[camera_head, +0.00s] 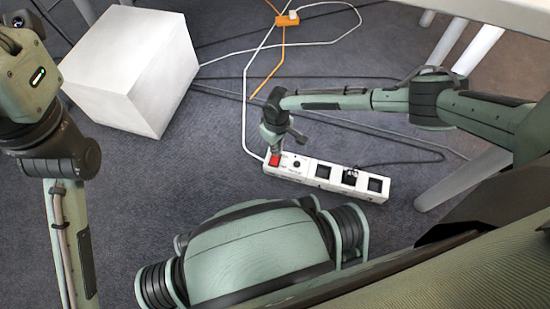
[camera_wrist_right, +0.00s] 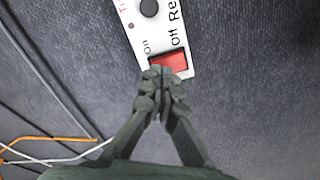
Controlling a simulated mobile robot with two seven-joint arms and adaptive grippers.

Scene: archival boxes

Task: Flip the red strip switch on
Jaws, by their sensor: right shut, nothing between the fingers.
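The white power strip (camera_head: 325,179) lies on the carpet, with its red switch (camera_head: 274,160) at the left end. In the right wrist view the red switch (camera_wrist_right: 170,62) sits at the strip's near end, with the words "On" and "Off" printed beside it. My right gripper (camera_head: 270,147) is shut and empty, its fingertips at the switch and covering part of it. In the wrist view the closed fingertips (camera_wrist_right: 160,78) overlap the switch's lower left edge. I cannot tell whether they touch it. My left arm is at the left, but its gripper is not in view.
A white box (camera_head: 130,70) stands on the carpet at the upper left. An orange connector (camera_head: 286,20) with cables lies at the top. A black plug (camera_head: 350,177) sits in the strip, its cable running right. White table legs (camera_head: 470,165) stand at the right.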

